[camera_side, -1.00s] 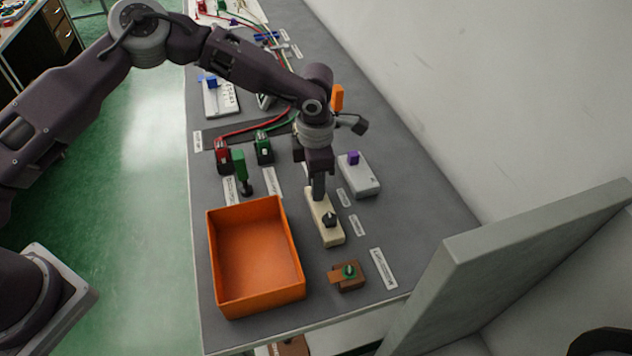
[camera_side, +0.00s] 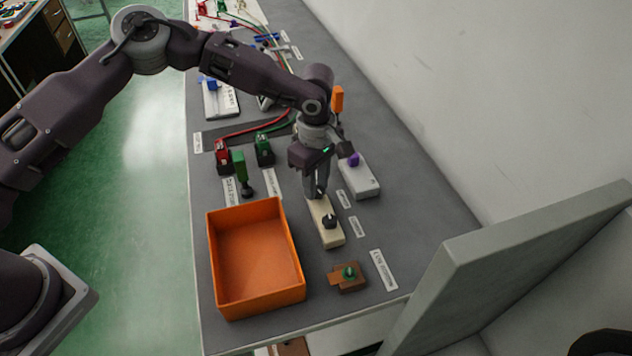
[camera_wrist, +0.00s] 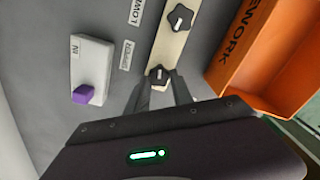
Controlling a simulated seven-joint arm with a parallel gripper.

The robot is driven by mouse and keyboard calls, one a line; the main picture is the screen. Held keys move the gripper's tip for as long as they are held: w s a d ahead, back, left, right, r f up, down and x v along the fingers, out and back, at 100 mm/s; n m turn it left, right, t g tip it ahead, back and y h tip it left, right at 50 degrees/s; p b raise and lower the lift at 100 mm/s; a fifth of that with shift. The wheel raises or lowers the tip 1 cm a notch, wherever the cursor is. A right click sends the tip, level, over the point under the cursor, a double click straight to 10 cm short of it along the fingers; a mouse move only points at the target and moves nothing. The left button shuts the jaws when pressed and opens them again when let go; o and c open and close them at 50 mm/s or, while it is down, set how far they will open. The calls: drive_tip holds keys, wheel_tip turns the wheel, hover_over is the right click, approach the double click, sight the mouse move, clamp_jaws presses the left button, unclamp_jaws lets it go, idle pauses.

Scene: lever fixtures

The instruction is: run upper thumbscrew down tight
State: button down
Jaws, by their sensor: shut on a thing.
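A cream block (camera_side: 334,239) lies on the grey bench and carries two black star-shaped thumbscrews. The lower thumbscrew (camera_side: 329,221) stands free near the block's front end; in the wrist view it (camera_wrist: 180,18) is beside a label reading LOWER. My gripper (camera_side: 317,194) points down over the block's far end. In the wrist view its two fingers (camera_wrist: 159,88) are on either side of the upper thumbscrew (camera_wrist: 158,75), shut on it. The fingers partly hide this screw, and its gap to the block cannot be told.
An orange bin (camera_side: 301,268) stands left of the block. A grey box with a purple knob (camera_side: 353,159) is close on the right. A brown fixture with a green knob (camera_side: 349,272) sits in front. Red and green levers (camera_side: 240,166) stand at the left.

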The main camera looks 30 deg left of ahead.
sight(317, 188)
drive_tip(key=shift+w+m, duration=0.1)
drive_tip(key=shift+m, duration=1.4)
drive_tip(key=c, duration=1.1)
unclamp_jaws()
wheel_tip(317, 188, up, 7)
drive_tip(key=shift+r, duration=0.1)
